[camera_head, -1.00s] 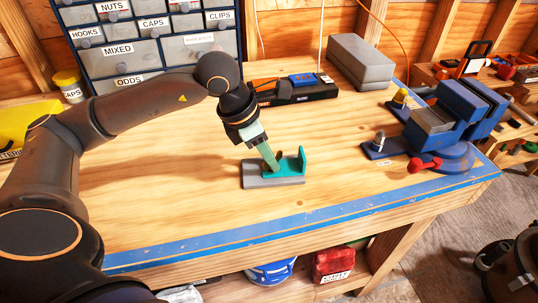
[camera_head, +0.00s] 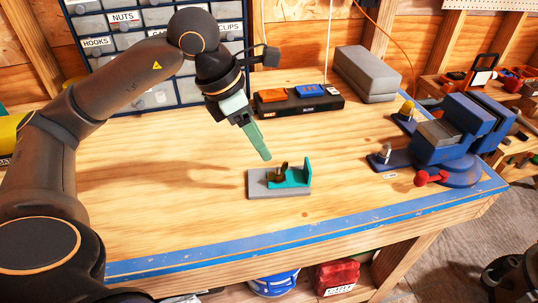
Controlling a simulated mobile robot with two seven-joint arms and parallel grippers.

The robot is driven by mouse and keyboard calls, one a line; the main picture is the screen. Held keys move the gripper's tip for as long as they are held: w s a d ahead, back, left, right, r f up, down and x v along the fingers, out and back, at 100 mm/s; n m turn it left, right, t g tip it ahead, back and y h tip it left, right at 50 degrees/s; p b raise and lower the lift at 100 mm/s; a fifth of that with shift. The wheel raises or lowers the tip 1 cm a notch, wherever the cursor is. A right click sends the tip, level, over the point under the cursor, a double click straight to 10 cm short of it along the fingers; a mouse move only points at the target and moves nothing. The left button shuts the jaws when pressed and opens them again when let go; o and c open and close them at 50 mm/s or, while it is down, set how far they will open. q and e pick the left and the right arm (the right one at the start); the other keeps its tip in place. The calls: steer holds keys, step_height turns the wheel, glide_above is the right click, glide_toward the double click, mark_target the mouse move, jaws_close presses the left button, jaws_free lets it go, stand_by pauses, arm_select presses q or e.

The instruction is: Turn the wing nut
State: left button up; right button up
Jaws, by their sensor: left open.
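The wing nut (camera_head: 279,173) is a small brass-brown piece standing on a grey base block (camera_head: 270,193), beside a teal bracket (camera_head: 302,174). The block sits near the front middle of the wooden bench. My left gripper (camera_head: 265,157) is open and empty, with its green fingers pointing down just above and to the left of the wing nut, apart from it. From this angle the two fingers overlap, so the gap between them is hidden. My right gripper is not in view.
A black case with orange and blue items (camera_head: 300,98) lies behind the block. A grey box (camera_head: 366,74) stands at the back right and a blue vise (camera_head: 450,140) at the right edge. Drawers (camera_head: 160,57) stand at the back left. The bench's left middle is clear.

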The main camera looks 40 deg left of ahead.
mark_target(276, 171)
arm_select(q)
steer(key=v, duration=0.3)
steer(key=shift+s+a+r, duration=0.1)
steer(key=shift+r, duration=0.25)
steer(key=w+d+f, duration=0.1)
steer(key=f, duration=0.3)
steer(key=w+f+m, duration=0.1)
steer(key=f, duration=0.2)
steer(key=w+d+f+m+p, duration=0.1)
steer(key=f, duration=0.3)
steer(key=shift+w+d+f+g, duration=0.3)
steer(key=shift+w+f, duration=0.05)
jaws_close()
stand_by(0.4)
